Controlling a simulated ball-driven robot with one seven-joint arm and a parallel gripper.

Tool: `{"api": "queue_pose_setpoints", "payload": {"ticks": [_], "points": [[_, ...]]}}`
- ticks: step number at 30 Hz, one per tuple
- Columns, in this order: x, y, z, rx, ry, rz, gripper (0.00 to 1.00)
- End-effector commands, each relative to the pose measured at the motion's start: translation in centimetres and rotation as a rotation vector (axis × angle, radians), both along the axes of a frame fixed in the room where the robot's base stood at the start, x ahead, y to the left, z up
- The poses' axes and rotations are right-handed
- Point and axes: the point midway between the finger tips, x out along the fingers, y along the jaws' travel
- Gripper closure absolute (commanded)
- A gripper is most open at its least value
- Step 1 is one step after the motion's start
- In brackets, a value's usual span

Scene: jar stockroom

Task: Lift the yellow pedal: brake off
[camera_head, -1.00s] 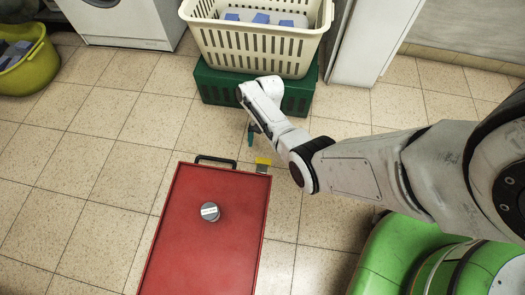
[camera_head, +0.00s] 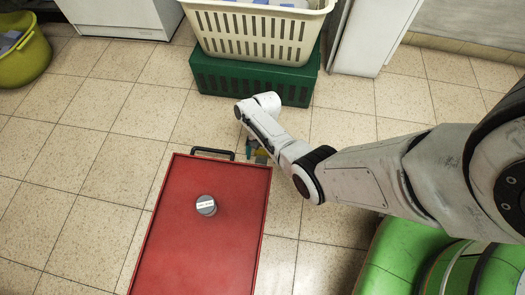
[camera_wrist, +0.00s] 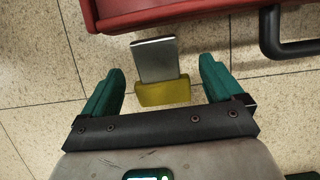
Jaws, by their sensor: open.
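The yellow pedal (camera_wrist: 163,92) sits on the end of a grey metal plate (camera_wrist: 155,60) that sticks out from the red cart (camera_head: 205,235). In the wrist view my gripper (camera_wrist: 160,80) is open, with one green finger on each side of the pedal and a gap at both sides. The jaws are not closed on it. In the head view the pedal (camera_head: 261,156) shows partly behind my arm, at the cart's far right corner, and my gripper (camera_head: 251,148) is beside it, mostly hidden.
The cart's black handle (camera_head: 213,152) is left of the pedal. A green crate (camera_head: 250,80) bearing a cream basket (camera_head: 255,35) stands beyond.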

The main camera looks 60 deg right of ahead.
Motion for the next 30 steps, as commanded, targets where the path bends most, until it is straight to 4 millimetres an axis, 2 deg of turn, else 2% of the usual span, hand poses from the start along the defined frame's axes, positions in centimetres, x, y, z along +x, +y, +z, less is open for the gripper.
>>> {"api": "queue_pose_setpoints", "payload": {"ticks": [2, 5, 27, 30], "points": [[-0.01, 0.01, 0.02, 0.0, 0.0, 0.0, 0.06], [-0.01, 0.0, 0.01, 0.0, 0.0, 0.0, 0.15], [-0.01, -0.01, 0.03, 0.0, 0.0, 0.0, 0.86], [-0.03, 0.0, 0.06, -0.001, 0.0, 0.0, 0.87]]}}
